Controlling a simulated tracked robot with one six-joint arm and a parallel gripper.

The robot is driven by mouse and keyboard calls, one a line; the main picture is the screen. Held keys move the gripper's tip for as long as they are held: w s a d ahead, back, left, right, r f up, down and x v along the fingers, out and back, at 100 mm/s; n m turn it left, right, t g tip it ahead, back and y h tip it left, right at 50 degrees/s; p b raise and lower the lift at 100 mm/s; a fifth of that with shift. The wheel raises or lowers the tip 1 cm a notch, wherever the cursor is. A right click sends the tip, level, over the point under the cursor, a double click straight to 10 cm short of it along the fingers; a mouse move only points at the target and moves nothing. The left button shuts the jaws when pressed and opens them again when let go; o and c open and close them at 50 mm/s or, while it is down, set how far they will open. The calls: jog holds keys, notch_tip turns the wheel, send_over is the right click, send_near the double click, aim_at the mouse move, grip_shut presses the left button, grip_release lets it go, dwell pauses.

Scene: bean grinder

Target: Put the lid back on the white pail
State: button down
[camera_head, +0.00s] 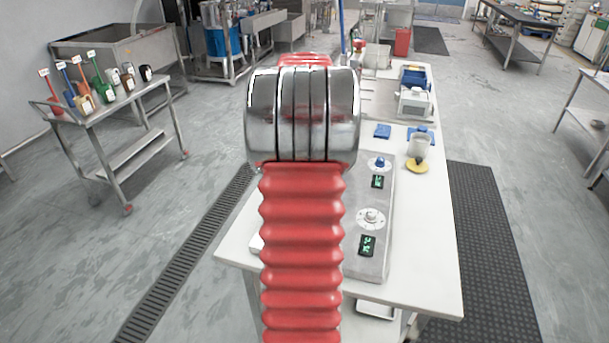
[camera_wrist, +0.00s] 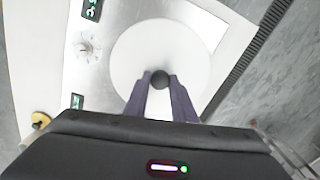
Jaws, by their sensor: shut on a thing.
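A round white lid (camera_wrist: 188,52) with a dark round knob (camera_wrist: 160,79) fills the middle of the wrist view, over a bare steel surface. My gripper (camera_wrist: 161,78) has its two purple fingers closed on the knob from both sides. The lid hides whatever is directly under it, so I cannot tell whether it rests on the white pail or is held above the surface. I cannot make out the pail's walls in either view. In the head view my red arm covers the middle of the table and hides the gripper and lid.
The white table (camera_head: 440,270) bears a steel panel (camera_head: 350,262) with dials and green displays. A small white grinder-like thing (camera_head: 418,146) with a yellow base stands to the right. A white-and-blue machine (camera_head: 415,105) is farther back.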

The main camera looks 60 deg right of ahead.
dwell(0.8)
jog(key=c, duration=1.4)
grip_release()
jog(key=shift+o, duration=0.6)
jog(key=o, duration=0.4)
jog(key=shift+c, duration=0.2)
jog(key=shift+w, duration=0.1)
jog(key=shift+r, duration=3.45)
jog(key=shift+c, duration=0.5)
grip_shut()
